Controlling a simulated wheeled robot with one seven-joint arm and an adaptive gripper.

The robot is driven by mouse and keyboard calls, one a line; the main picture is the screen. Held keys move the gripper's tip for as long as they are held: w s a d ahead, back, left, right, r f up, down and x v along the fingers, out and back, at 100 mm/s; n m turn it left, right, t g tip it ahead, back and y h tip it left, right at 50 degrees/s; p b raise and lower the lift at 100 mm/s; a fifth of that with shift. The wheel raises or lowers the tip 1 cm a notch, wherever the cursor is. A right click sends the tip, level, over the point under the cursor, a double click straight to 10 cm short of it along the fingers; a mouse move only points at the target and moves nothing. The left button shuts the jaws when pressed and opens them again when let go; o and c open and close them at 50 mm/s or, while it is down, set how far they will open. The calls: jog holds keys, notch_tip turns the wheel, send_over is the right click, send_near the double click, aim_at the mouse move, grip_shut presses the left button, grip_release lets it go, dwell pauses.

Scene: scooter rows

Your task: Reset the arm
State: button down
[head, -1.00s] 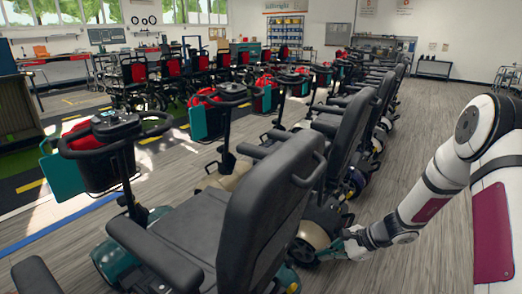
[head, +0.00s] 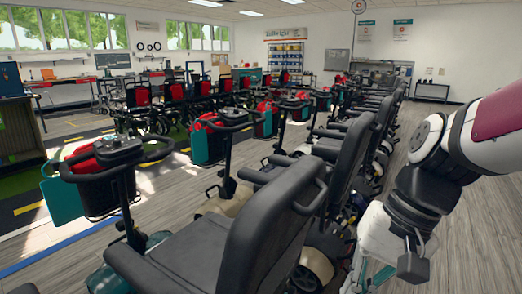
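My arm, white with a dark red panel, comes in from the right edge in the head view. It bends down at a dark wrist joint beside the nearest scooter's seat. My gripper (head: 372,279) is low at the bottom edge of the view, to the right of that seat. Two teal finger parts show below the white wrist, with a gap between them. The fingertips are cut off or too small to read, so I cannot tell how far they are open. Nothing can be seen held in it.
The nearest scooter (head: 262,215) has a black seat and armrests close to the left of my arm. A row of scooters (head: 350,150) runs back from it. Bare wood-look floor (head: 470,235) lies to the right. A small table (head: 431,92) stands by the far wall.

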jog(key=s+d+r+n+t+h, duration=0.1)
jog(key=s+d+n+h, duration=0.15)
jog(key=s, duration=0.55)
jog(key=s+d+r+n+h, duration=0.1)
jog(key=s+d+h, duration=0.15)
jog(key=s, duration=0.45)
notch_tip(320, 180, up, 24)
jog(key=t+y+p, duration=0.1)
jog(key=t+p, duration=0.2)
jog(key=p, duration=1.9)
jog(key=shift+d+t+p, duration=0.3)
jog(key=shift+p, duration=0.05)
